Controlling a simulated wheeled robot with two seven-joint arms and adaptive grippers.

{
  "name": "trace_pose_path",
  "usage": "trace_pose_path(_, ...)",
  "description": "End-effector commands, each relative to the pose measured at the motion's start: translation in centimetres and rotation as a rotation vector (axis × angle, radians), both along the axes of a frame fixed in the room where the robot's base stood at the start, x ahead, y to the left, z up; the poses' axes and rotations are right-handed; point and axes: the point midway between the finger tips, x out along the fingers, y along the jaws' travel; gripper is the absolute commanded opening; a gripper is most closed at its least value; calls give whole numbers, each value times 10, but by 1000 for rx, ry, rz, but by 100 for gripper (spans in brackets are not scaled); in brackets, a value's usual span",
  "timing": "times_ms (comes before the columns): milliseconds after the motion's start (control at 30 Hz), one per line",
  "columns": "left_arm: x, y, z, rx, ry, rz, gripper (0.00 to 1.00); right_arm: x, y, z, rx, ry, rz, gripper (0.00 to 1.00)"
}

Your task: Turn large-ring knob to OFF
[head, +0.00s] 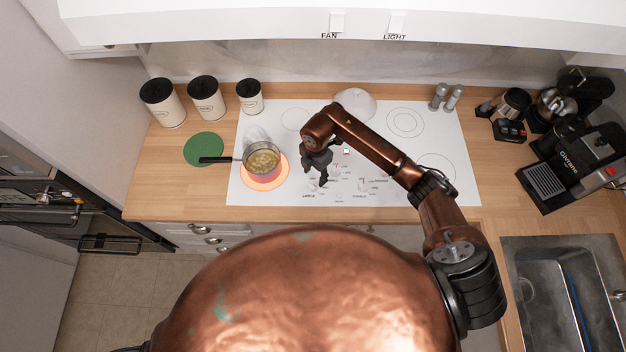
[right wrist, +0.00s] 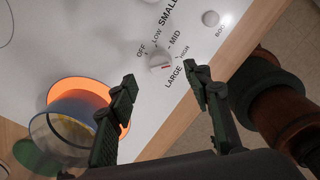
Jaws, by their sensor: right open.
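The large-ring knob (right wrist: 160,61) is a small white dial on the white cooktop, with OFF, LOW, MID, HIGH and LARGE printed around it in the right wrist view. It carries a reddish mark; its exact setting is hard to read. My right gripper (right wrist: 158,74) is open, its two dark fingers on either side of the knob's line, with the knob just beyond the tips; contact cannot be told. In the head view my right gripper (head: 322,180) hangs over the front of the cooktop by the LARGE label. My left gripper is not in view.
A pot (head: 262,158) with yellowish food stands on an orange glowing ring (head: 266,183) left of my gripper. Other knobs (head: 363,187) sit to the right. A green round mat (head: 203,149), canisters (head: 206,99) and a coffee machine (head: 580,165) stand around the cooktop (head: 450,190).

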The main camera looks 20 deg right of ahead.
Motion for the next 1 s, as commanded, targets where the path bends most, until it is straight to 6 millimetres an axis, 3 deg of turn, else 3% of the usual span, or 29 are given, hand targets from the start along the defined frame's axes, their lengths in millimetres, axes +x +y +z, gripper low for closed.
trace_pose_path(500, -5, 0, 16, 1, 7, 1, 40, 1, 3, -68, 1, 2, 5, 45)
trace_pose_path(833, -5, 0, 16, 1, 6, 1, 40, 1, 3, -73, 2, 1, 3, 45)
trace_pose_path(1000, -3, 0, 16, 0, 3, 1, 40, 1, 2, -73, 2, 0, 3, 35)
